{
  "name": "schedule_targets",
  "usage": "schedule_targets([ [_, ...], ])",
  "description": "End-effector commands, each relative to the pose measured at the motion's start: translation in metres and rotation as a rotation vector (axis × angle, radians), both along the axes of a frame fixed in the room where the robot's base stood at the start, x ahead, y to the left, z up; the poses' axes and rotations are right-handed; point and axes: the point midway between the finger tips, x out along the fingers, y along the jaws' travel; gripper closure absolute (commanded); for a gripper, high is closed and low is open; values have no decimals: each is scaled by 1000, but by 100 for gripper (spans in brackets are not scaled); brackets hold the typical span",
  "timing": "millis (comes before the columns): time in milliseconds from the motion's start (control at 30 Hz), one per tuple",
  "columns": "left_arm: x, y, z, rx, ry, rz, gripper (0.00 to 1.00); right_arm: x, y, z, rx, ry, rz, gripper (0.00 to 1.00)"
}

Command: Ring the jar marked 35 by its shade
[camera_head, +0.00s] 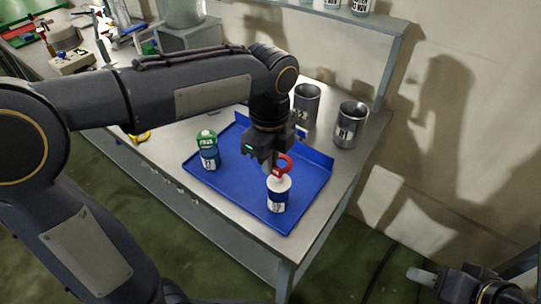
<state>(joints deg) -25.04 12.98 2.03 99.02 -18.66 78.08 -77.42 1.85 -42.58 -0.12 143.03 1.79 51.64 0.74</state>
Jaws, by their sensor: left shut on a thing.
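My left gripper (275,166) is shut on a red ring (287,161), just above a jar with a white top and blue body (277,196). The ring is tilted beside the fingertips; I cannot tell whether it touches the jar top. That jar stands upright near the front right of the blue tray (241,190). A second jar with a green top and blue body (208,150) stands at the tray's left. The numbers on both jar labels are too small to read surely. My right gripper (424,277) is at the bottom right, away from the table, partly cut off.
Two grey metal cups, one (306,106) behind the tray and another (350,125) to its right, stand on the table (341,166). A yellow object (141,137) lies left of the tray. A shelf (372,26) with bottles is at the back.

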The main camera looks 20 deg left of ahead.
Motion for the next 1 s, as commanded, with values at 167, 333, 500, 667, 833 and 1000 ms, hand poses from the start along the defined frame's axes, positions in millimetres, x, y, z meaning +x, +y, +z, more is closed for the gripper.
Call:
schedule_targets([
  [167,0,0,-13,0,0,0,100,0,0,-13,0,0,0,64],
  [333,0,0,-23,0,0,0,100,0,0,-24,0,0,0,64],
  [500,0,0,-32,0,0,1,100,0,0,-32,0,0,0,64],
  [667,0,0,-41,0,0,1,100,0,0,-37,0,0,0,64],
  [833,0,0,-51,0,1,1,100,0,0,-42,0,0,0,64],
  [1000,0,0,-57,0,0,1,100,0,0,-45,0,0,0,64],
])
